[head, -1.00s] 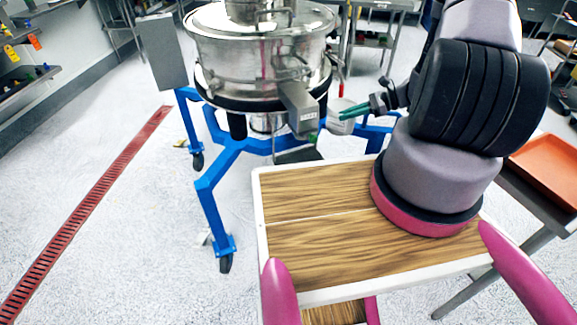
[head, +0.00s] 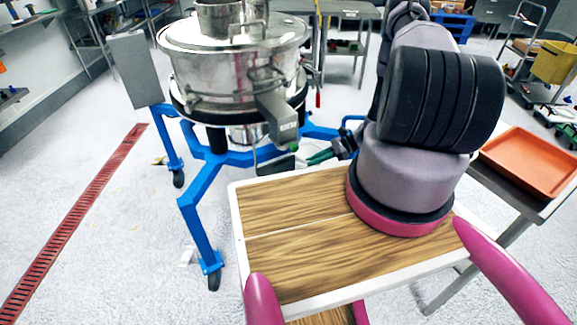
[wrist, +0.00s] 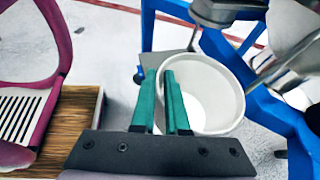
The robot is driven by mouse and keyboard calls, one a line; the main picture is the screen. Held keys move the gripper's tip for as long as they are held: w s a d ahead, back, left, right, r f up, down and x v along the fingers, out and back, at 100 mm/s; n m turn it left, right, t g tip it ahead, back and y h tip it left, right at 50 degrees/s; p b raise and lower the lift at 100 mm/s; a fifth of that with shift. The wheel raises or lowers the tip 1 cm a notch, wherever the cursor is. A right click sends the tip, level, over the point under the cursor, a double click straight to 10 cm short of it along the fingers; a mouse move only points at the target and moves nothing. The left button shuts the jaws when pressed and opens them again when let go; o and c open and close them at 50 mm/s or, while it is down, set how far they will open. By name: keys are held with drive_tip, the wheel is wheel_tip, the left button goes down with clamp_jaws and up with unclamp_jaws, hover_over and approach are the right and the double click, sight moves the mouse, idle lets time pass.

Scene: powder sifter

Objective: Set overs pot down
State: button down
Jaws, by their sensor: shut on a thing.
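The overs pot is a white, round, open-topped pot (wrist: 222,75), and it looks empty in the wrist view. My gripper (wrist: 168,75) has green fingers shut on the pot's near-left rim. In the head view the green fingers (head: 321,157) show beyond the far edge of the wood-topped cart, partly behind my arm. The pot is hardly visible there. It hangs beside the sifter's blue frame; I cannot tell its height above the floor.
The steel sifter (head: 232,65) stands on a blue wheeled frame (head: 200,190) at left. The wood-topped cart (head: 290,220) is close in front. An orange tray (head: 530,160) lies on a side table at right. A red floor drain (head: 75,220) runs along the open left floor.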

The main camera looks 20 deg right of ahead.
sight(299, 161)
drive_tip(key=a, duration=0.5)
drive_tip(key=shift+w+a, duration=0.25)
drive_tip(key=shift+w, duration=0.05)
drive_tip(key=x, duration=0.4)
drive_tip(key=shift+a+r, duration=0.1)
drive_tip(key=shift+r, duration=0.25)
drive_tip(key=shift+f, duration=0.15)
drive_tip(key=c, duration=0.9)
unclamp_jaws()
drive_tip(key=v, duration=1.2)
